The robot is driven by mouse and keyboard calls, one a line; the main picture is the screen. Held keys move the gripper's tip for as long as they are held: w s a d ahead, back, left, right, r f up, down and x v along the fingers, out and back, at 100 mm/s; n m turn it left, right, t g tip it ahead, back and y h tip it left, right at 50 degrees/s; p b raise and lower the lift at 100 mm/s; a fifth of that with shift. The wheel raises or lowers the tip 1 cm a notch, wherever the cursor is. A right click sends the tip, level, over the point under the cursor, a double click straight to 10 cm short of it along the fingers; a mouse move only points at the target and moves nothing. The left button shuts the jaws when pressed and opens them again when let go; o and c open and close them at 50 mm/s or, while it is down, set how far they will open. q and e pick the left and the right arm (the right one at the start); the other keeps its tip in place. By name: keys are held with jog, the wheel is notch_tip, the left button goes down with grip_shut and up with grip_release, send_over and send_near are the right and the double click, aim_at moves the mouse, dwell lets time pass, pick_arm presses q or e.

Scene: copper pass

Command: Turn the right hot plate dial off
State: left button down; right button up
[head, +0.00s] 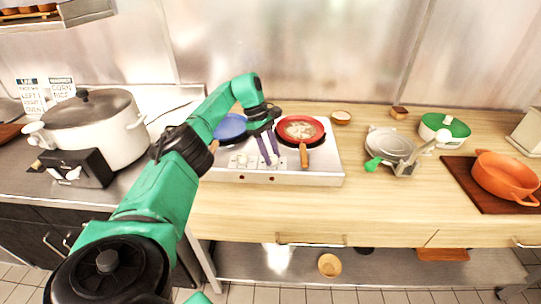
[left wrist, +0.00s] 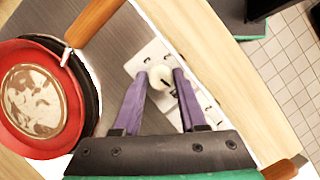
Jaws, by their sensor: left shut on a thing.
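The hot plate (head: 330,168) is a silver two-burner unit on the wooden counter, with a white control panel on its front part. My left gripper (head: 268,150) reaches over it with purple fingers pointing down at the panel. In the left wrist view its fingertips (left wrist: 162,76) are on either side of a round white dial (left wrist: 160,79), shut on it. This is the dial nearer the red pan, the right one. The fingers hide it in the head view. Another control on the panel lies partly behind a finger. My right gripper is not in view.
A red pan (head: 300,130) with food sits on the right burner, its wooden handle pointing forward near my fingers. A blue pan (head: 229,127) is on the left burner. A large pot (head: 92,127) stands left. Counter in front of the strainer (head: 390,146) is clear.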

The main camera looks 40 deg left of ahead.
pick_arm(q)
jog(key=shift+m+g+b, duration=0.4)
jog(key=shift+m, duration=0.6)
jog(key=shift+c, duration=2.3)
grip_release()
jog(key=shift+w, duration=0.1)
